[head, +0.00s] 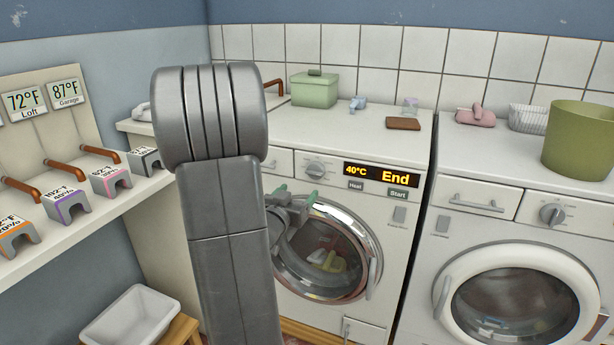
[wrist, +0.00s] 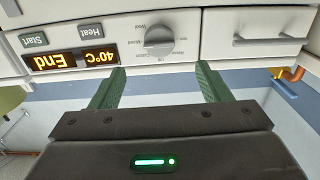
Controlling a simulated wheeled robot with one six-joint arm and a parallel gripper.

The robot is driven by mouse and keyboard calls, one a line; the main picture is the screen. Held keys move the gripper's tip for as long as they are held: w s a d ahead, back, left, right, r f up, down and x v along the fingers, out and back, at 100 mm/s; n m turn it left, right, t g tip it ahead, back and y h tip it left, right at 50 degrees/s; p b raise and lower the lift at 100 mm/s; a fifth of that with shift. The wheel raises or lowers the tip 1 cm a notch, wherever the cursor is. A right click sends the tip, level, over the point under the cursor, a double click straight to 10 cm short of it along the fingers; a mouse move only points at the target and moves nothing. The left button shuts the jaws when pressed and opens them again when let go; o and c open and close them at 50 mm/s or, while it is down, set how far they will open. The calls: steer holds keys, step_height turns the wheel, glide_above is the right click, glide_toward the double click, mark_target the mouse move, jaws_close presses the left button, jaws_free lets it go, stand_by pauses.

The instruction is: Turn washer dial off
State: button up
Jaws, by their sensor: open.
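The washer dial (head: 316,168) is a grey round knob on the front panel of the left white machine (head: 402,240), left of a lit display (head: 381,175) reading 40°C and End. In the wrist view, which looks upside down, the dial (wrist: 159,40) shows with small program labels around it; its exact setting is too small to tell. My gripper (head: 297,193) is open and empty, just below the dial in the head view. In the wrist view, its two green fingers (wrist: 162,70) point toward the panel, apart from the dial, which lies between their lines.
Heat and Start buttons (head: 398,194) sit under the display. A drawer (wrist: 265,38) is beside the dial. The round glass door (head: 325,255) is below my gripper. A second machine (head: 515,250) with its own dial (head: 551,214) stands right.

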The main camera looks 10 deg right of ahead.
mark_target(313, 175)
steer(key=x, duration=1.1)
steer(key=shift+d, duration=0.15)
steer(key=c, duration=0.9)
steer(key=shift+c, duration=0.2)
